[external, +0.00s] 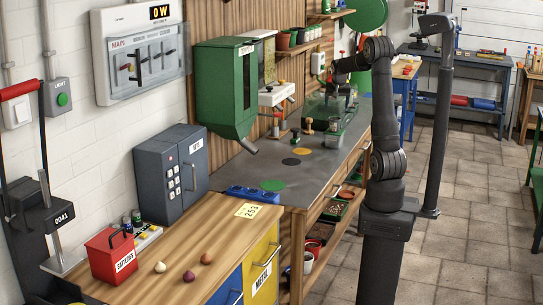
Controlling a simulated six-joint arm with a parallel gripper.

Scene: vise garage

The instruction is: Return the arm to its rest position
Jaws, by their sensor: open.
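My arm stands upright at the right of the bench in the external view, with its forearm bent over the far end of the grey bench top (300,172). My gripper (338,92) is at the far end of the bench, above a clear box with green parts (318,106). It is small and partly hidden by the wrist, and its jaws are open. I see nothing held in it.
A green dispenser (222,90) hangs on the wall left of the arm. A dark post (440,120) stands close to the arm's right. Coloured discs (290,161) and small stamps lie on the bench. A wooden counter (190,240) is nearer, with a red box (110,256).

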